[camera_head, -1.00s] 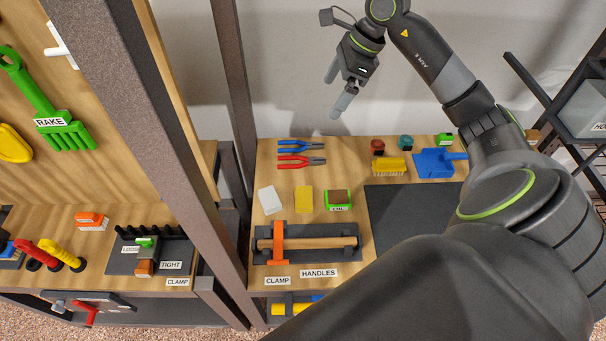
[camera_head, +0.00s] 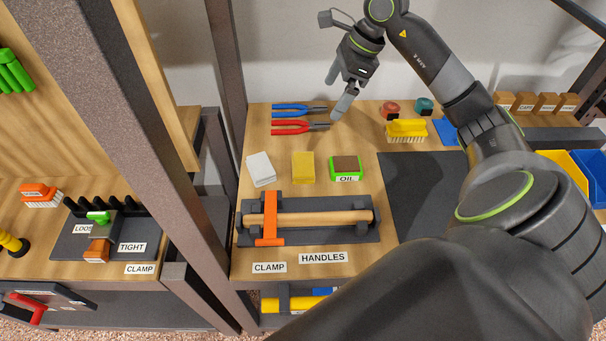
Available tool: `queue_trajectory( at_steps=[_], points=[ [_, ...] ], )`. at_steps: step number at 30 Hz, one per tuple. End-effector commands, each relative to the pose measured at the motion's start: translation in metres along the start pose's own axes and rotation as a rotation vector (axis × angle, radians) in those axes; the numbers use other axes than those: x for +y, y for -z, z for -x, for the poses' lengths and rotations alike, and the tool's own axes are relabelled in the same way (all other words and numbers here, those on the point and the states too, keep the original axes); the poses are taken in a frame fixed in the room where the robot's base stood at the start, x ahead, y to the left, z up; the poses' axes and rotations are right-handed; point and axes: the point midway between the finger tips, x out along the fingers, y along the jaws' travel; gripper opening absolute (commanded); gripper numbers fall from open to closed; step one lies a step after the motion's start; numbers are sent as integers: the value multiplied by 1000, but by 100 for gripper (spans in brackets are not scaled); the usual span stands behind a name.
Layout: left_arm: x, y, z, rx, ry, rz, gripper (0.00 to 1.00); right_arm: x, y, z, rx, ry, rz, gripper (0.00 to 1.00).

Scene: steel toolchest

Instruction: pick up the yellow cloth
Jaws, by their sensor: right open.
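The yellow cloth (camera_head: 303,167) lies flat on the wooden worktop, between a white cloth (camera_head: 261,169) on its left and a green-rimmed OIL box (camera_head: 346,169) on its right. My right gripper (camera_head: 338,98) is open and empty. In the picture it is above and right of the yellow cloth, by the tips of the red pliers, apart from the cloth. My left gripper is not in view.
Blue pliers (camera_head: 298,109) and red pliers (camera_head: 299,127) lie behind the cloth. A yellow brush (camera_head: 406,130) stands to the right. In front, an orange clamp (camera_head: 269,220) crosses a wooden handle (camera_head: 316,218) on a dark rack.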

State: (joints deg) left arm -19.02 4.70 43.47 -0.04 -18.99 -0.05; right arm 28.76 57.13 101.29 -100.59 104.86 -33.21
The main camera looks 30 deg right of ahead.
Motion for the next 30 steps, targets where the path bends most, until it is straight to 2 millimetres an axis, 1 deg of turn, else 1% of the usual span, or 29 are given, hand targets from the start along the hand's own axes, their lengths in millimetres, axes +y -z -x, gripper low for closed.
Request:
queue_trajectory(
  at_steps=[1, 3, 6, 9, 14, 17, 27, 30],
  points=[
    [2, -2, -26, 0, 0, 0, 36, 0, 10, -25, 0, 0, 0, 100],
    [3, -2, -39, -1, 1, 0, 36, 0, 16, -38, 0, 0, 0, 100],
    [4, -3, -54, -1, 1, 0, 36, 0, 22, -52, 0, 0, 0, 100],
    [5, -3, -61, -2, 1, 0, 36, 0, 25, -60, 0, 0, 0, 100],
    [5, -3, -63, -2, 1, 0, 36, 0, 25, -67, -1, -2, 0, 100],
    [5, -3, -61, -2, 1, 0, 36, 1, 25, -80, -3, -5, -2, 100],
    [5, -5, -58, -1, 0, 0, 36, 2, 25, -151, -3, -6, -2, 100],
    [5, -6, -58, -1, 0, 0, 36, 1, 25, -168, -3, -4, -2, 100]
  ],
)
